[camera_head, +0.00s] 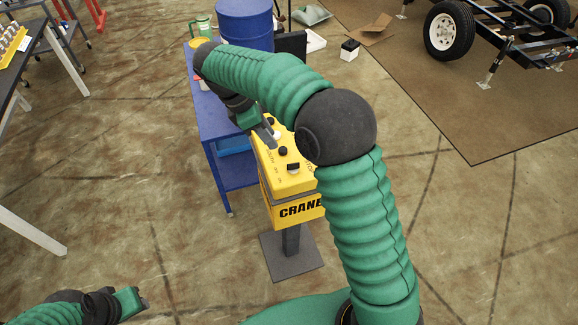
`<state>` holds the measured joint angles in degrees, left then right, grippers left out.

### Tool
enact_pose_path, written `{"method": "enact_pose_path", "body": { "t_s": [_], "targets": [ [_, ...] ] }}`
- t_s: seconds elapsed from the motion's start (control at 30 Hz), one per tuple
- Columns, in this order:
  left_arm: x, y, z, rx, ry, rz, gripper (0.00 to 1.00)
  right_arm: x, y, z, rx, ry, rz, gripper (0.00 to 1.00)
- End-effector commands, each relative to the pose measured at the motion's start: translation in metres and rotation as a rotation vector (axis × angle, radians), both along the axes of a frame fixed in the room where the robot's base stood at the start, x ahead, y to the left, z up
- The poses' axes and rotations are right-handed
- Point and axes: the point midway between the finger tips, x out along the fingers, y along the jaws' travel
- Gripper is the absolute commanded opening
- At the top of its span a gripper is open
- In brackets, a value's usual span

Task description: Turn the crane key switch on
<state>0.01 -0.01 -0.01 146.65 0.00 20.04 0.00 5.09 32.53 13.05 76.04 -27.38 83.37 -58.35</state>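The yellow crane control box (284,180) stands on a dark post with a square base plate, and "CRANE" shows on its front. Its sloped top carries several small dark knobs (283,151) and a dark switch (293,168) near the front edge. I cannot tell which one is the key switch. My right gripper (268,134) points down at the upper left part of the box top, close to a pale fitting there. Whether its fingers touch or hold anything is unclear. My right arm hides the box's right side. My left gripper (143,299) is low at the left, far from the box.
A blue cart (205,115) with a blue barrel (245,24) stands behind the box. A white-legged table (66,62) is at the left. A trailer with wheels (449,30) is on a brown mat at the upper right. The floor left of the box is clear.

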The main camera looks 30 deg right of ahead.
Motion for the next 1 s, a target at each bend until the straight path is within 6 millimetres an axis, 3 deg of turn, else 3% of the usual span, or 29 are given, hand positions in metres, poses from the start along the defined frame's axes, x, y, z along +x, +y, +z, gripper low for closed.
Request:
{"method": "enact_pose_path", "body": {
  "t_s": [0.3,0.5,0.67,0.9,1.0],
  "targets": [
    [0.000,0.000,0.005,0.000,0.001,0.000,0.36,-0.011,-0.031,-0.078,0.000,0.007,-0.006,0.29],
    [0.000,0.000,0.009,0.000,0.001,0.000,0.36,-0.016,-0.046,-0.116,0.000,0.003,-0.006,0.29],
    [0.000,0.000,0.010,0.000,0.001,0.000,0.36,-0.018,-0.051,-0.131,0.001,0.002,-0.006,0.29],
    [0.000,0.000,0.009,0.000,0.001,0.000,0.36,-0.017,-0.052,-0.133,0.000,0.000,-0.005,0.29],
    [0.000,0.000,0.009,0.000,0.001,0.000,0.36,-0.018,-0.052,-0.133,0.000,0.001,-0.006,0.19]
  ]
}}
